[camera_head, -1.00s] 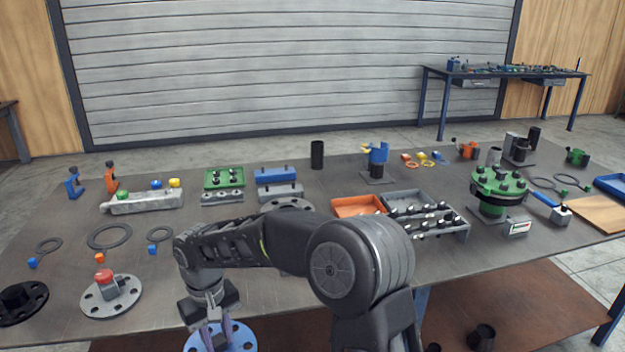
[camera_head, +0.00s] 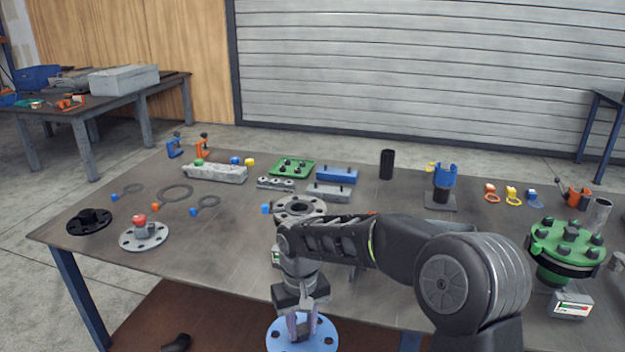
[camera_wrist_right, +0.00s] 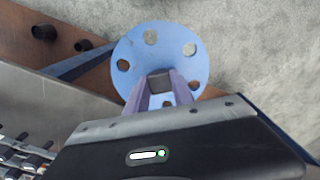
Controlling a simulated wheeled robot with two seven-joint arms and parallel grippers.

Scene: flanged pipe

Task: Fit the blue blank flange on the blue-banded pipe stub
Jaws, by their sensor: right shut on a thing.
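The blue blank flange (camera_head: 275,340) is a round light-blue disc with bolt holes, low in the head view in front of the table's near edge. My right gripper (camera_head: 302,328) is shut on the grey block at its middle. In the right wrist view the flange (camera_wrist_right: 143,48) lies face-on beyond my right gripper's fingers (camera_wrist_right: 160,88). I cannot pick out the blue-banded pipe stub for sure. A grey flanged part (camera_head: 318,207) with a blue tag (camera_head: 267,209) beside it is partly hidden by my right arm. My left gripper is out of view.
A black flange (camera_head: 90,222) and a grey flange with a red knob (camera_head: 143,236) lie at the left of the table. A green bolted flange (camera_head: 565,245) stands at the right. The front left-centre tabletop (camera_head: 215,265) is clear.

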